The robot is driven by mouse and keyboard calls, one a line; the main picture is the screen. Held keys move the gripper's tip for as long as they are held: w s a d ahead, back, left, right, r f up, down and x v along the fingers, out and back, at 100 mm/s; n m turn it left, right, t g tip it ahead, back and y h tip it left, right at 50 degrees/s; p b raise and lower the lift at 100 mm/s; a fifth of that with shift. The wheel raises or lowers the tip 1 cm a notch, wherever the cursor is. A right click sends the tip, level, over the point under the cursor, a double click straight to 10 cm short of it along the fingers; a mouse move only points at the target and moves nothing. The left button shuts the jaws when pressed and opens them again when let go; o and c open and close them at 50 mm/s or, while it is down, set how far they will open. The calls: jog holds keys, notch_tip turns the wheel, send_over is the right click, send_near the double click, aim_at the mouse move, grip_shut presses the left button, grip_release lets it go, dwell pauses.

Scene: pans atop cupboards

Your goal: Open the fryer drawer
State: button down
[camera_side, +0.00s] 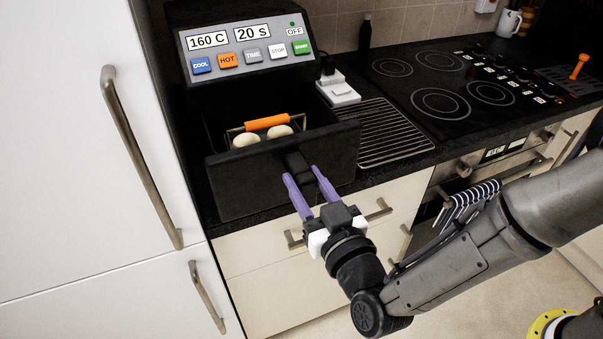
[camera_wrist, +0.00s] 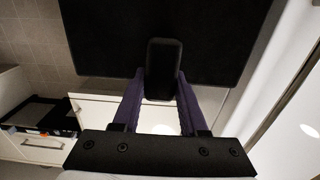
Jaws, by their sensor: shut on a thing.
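The fryer (camera_side: 247,57) is a dark box with a grey control panel at the back of the counter. Its black drawer (camera_side: 235,183) stands pulled out, with its inside showing from above. A basket with an orange handle (camera_side: 267,122) and pale round pieces (camera_side: 246,139) sits in it. My gripper (camera_side: 304,172) has purple fingers and is shut on the drawer's black handle (camera_side: 296,162). In the wrist view the fingers stand on both sides of the handle (camera_wrist: 163,68), with the drawer front (camera_wrist: 105,45) beyond. The basket's lower part is hidden.
A wire rack (camera_side: 385,135) lies on the counter right of the drawer, with a small white device (camera_side: 338,91) behind it. The hob (camera_side: 450,85) is farther right. A tall white cupboard (camera_side: 75,150) stands close on the left. Cream drawers (camera_side: 265,265) are below.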

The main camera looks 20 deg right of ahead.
jog(key=shift+c, duration=2.2)
grip_release()
notch_tip(320, 180, up, 13)
jog(key=s+g, duration=0.8)
jog(key=g, duration=0.1)
jog(key=x, duration=0.6)
jog(key=s+f+x, duration=0.1)
jog(key=x, duration=0.5)
jog(key=s+f+x, duration=0.1)
jog(key=x, duration=0.5)
jog(key=shift+s+f, duration=0.25)
